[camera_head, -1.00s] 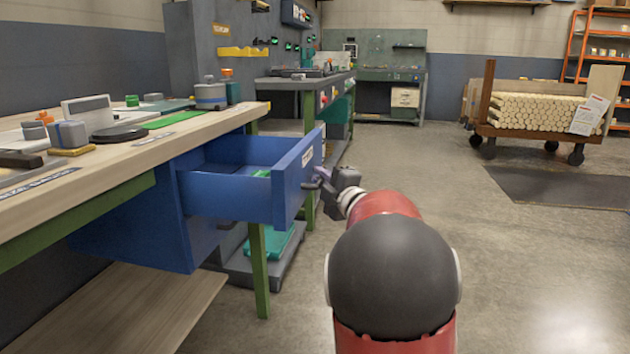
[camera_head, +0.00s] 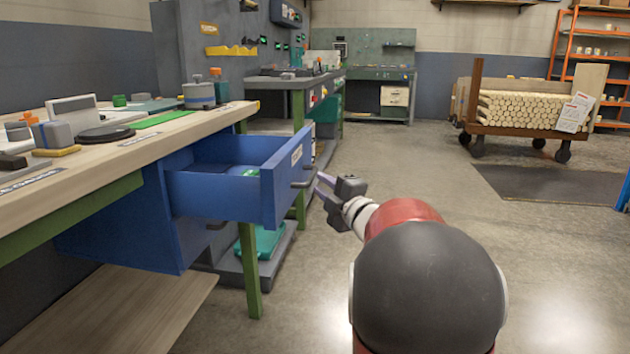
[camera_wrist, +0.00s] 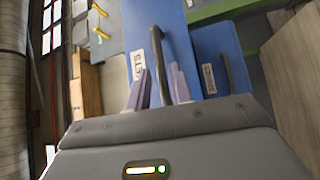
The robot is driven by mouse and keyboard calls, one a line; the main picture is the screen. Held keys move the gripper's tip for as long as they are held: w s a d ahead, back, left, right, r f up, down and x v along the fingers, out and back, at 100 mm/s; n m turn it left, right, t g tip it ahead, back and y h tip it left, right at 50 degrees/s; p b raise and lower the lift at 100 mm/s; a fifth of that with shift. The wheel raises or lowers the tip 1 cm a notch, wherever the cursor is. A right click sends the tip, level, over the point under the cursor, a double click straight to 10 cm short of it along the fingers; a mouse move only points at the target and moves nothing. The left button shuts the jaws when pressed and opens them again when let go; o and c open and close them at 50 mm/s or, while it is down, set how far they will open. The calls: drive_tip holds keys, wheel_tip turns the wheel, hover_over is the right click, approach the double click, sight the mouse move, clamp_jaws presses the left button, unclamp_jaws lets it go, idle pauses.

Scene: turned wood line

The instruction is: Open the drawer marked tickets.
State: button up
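The blue upper drawer (camera_head: 213,191) under the wooden bench is pulled well out, its inside showing. Its front carries a white label, partly readable as "KETS" in the wrist view (camera_wrist: 137,66), and a dark bar handle (camera_wrist: 176,50). In the head view the handle (camera_head: 304,177) is just left of my gripper (camera_head: 322,184). The fingers also show in the wrist view (camera_wrist: 160,88). A second blue drawer front (camera_wrist: 214,50) with its own label and handle sits beside it, shut.
The bench top (camera_head: 110,142) holds a grey pot (camera_head: 199,95) and several small items. A green bench leg (camera_head: 249,270) stands below the open drawer. A log cart (camera_head: 525,112) stands at the back right. The floor to the right is mostly clear.

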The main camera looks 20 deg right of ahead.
drive_tip(key=s, duration=0.2)
drive_tip(key=shift+s+d+f, duration=0.2)
drive_tip(key=shift+s, duration=0.15)
drive_tip(key=s+a+f+m+g+h+p, duration=0.1)
drive_tip(key=s+a+m+g+p, duration=0.4)
drive_tip(key=s, duration=0.9)
drive_tip(key=s+a+f+m+g+h+p, duration=0.1)
drive_tip(key=s+a+f+m+g+p, duration=0.2)
drive_tip(key=s+a+m, duration=1)
drive_tip(key=s+g+p, duration=0.1)
drive_tip(key=g+p, duration=0.1)
drive_tip(key=g, duration=0.3)
drive_tip(key=shift+s+a+g+h+p, duration=0.2)
drive_tip(key=shift+s+g+h+p, duration=0.15)
drive_tip(key=shift+g+h, duration=0.05)
